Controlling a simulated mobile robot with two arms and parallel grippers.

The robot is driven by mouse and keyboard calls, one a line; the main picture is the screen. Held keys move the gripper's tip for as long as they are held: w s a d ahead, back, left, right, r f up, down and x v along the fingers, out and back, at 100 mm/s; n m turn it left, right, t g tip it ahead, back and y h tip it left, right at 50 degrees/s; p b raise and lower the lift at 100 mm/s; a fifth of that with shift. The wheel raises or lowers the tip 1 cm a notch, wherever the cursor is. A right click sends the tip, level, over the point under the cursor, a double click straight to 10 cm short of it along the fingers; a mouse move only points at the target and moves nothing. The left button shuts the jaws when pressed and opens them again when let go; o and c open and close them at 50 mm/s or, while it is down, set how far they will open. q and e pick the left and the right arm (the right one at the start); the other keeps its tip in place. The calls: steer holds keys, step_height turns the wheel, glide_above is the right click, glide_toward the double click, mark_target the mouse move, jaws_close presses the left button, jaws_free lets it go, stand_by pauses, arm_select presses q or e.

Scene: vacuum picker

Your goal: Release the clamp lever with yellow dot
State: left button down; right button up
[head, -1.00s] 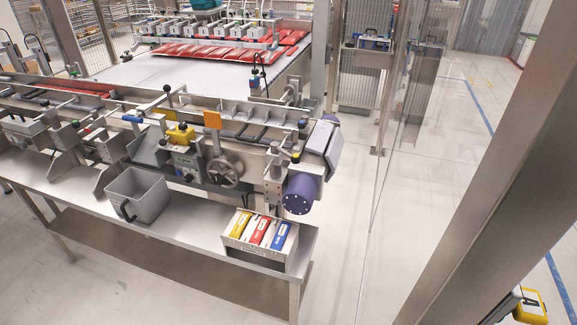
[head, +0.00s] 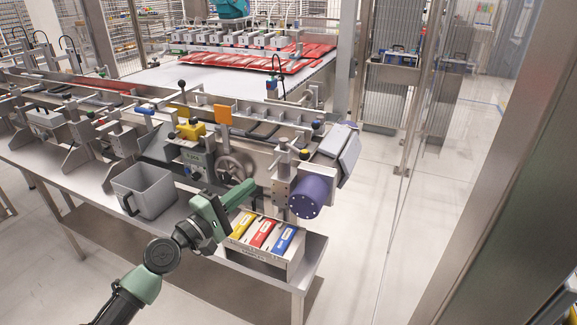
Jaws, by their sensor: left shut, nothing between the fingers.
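A small dark knob with a yellowish top (head: 304,155) sits on the steel block above the purple roller (head: 311,196), at the right end of the machine. It may be the clamp lever with the yellow dot, but it is too small to be sure. A blue-topped knob (head: 316,124) is just above it. My left gripper (head: 250,188) is shut and empty, in front of the machine just left of the steel block and below the handwheel (head: 235,167). It covers part of the machine's front. My right gripper is not in view.
A tray with yellow, red and blue packs (head: 262,234) stands on the bench close below my gripper. A grey bin (head: 145,191) is to the left. Yellow (head: 190,130) and orange (head: 223,115) blocks top the machine. A clear panel and post stand at right.

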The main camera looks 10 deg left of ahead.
arm_select(q)
steer(key=p, duration=0.2)
glide_toward(298, 153)
steer(key=w+a, duration=0.1)
steer(key=w, duration=0.2)
steer(key=d, duration=0.1)
steer(key=w+d+p, duration=0.1)
steer(key=w+d, duration=0.1)
steer(key=shift+d+r, duration=0.2)
steer(key=shift+r, duration=0.15)
steer(key=shift+w+f, duration=0.1)
